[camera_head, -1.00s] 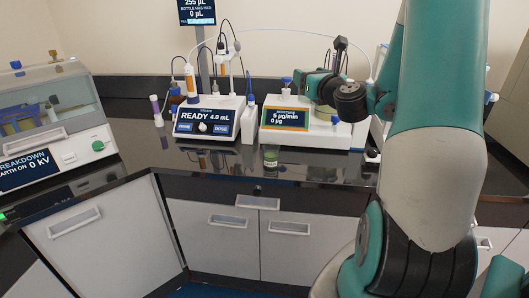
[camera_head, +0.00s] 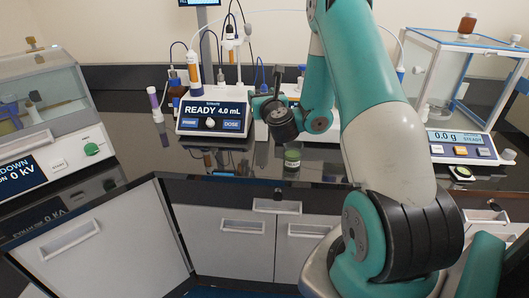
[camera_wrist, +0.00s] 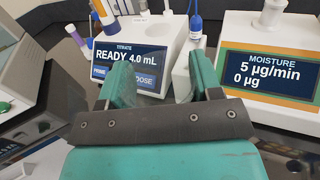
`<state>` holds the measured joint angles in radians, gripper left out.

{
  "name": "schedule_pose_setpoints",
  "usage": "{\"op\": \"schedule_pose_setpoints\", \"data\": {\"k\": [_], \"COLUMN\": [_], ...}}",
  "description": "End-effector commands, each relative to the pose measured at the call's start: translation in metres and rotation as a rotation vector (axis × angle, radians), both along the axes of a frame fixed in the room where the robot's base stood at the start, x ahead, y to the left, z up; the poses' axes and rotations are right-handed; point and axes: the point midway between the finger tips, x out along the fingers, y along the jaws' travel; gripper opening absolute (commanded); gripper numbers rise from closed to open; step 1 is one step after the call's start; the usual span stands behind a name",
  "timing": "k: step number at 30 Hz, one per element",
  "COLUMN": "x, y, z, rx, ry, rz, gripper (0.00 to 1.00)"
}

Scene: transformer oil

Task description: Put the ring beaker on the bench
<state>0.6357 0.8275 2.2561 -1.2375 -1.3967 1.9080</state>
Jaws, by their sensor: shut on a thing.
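My gripper (camera_head: 262,108) is over the bench, in front of the titrator's right side. In the wrist view its two green fingers (camera_wrist: 162,85) stand apart, shut on the ring beaker. The beaker's clear wall can hardly be made out between them, and its lower part is hidden by the gripper body. The dark, glossy bench (camera_head: 225,163) runs below and beyond the gripper.
The titrator (camera_head: 213,118) reads READY 4.0 mL. The moisture meter (camera_wrist: 270,70) stands right of it, mostly hidden by my arm in the head view. A balance with a glass case (camera_head: 460,105) is at right, a breakdown tester (camera_head: 45,130) at left.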

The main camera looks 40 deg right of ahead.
Motion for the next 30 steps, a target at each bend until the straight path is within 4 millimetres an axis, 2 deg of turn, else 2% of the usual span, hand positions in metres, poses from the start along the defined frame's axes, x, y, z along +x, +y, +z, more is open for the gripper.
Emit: {"op": "schedule_pose_setpoints", "data": {"k": [1, 12, 16, 23, 30], "x": [0.0, 0.0, 0.0, 0.0, 0.0], "y": [0.001, 0.0, 0.0, -0.001, -0.001], "z": [-0.023, -0.096, -0.109, -0.118, -0.152], "rx": [0.0, 0.0, 0.002, 0.001, 0.0], "ry": [0.0, 0.0, -0.001, 0.0, 0.001], "rz": [0.001, 0.001, 0.0, -0.001, -0.001], "gripper": [0.31, 0.31, 0.31, 0.31, 0.31]}}
